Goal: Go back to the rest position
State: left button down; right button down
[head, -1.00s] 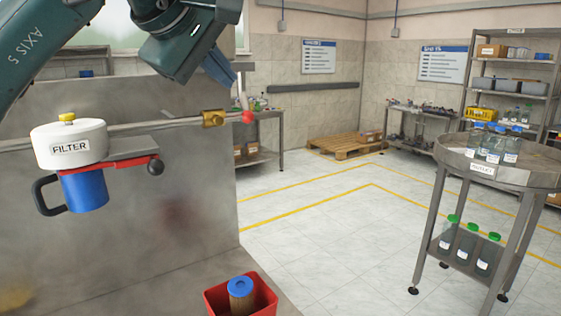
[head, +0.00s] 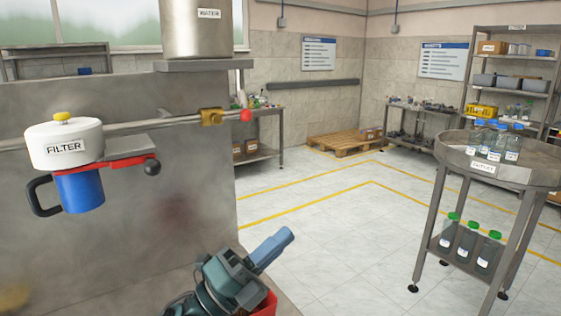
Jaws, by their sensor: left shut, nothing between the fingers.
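My left gripper (head: 286,237) is at the bottom middle of the head view, its blue-grey fingers shut and empty, pointing up and to the right. It is in front of the red bin (head: 266,304), and only a small part of the bin shows. What is in the bin is hidden. My right gripper is not in view.
A white filter housing (head: 64,145) with a blue cup (head: 82,191) is on the steel panel at left. A steel water tank (head: 198,35) stands on a shelf above. A round table (head: 545,170) with bottles stands at right. The middle floor is clear.

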pick_arm(q)
jog(key=s+a+f+n+t+y, duration=0.1)
jog(key=a+f+n+y, duration=0.2)
jog(key=f+n+y, duration=0.3)
jog(key=s+a+f+n+t+y, duration=0.2)
jog(key=a+f+n+y, duration=0.15)
jog(key=f+n, duration=0.55)
jog(key=s+a+f+n+t+y, duration=0.1)
jog(key=a+f+n+y, duration=0.2)
jog(key=f+n+y, duration=0.3)
jog(key=s+a+f+n+g+y, duration=0.1)
jog(key=s+a+f+n+g, duration=0.1)
jog(key=s+f, duration=0.4)
jog(key=s+a+f+n+g+y, duration=0.1)
jog(key=s+a+f+n+g, duration=0.1)
jog(key=s+f+n, duration=0.4)
notch_tip(320, 180, down, 3)
jog(key=shift+s+f+g, duration=0.1)
jog(key=shift+s+g, duration=0.6)
jog(key=shift+g, duration=0.2)
jog(key=shift+a, duration=0.1)
jog(key=shift+a, duration=0.1)
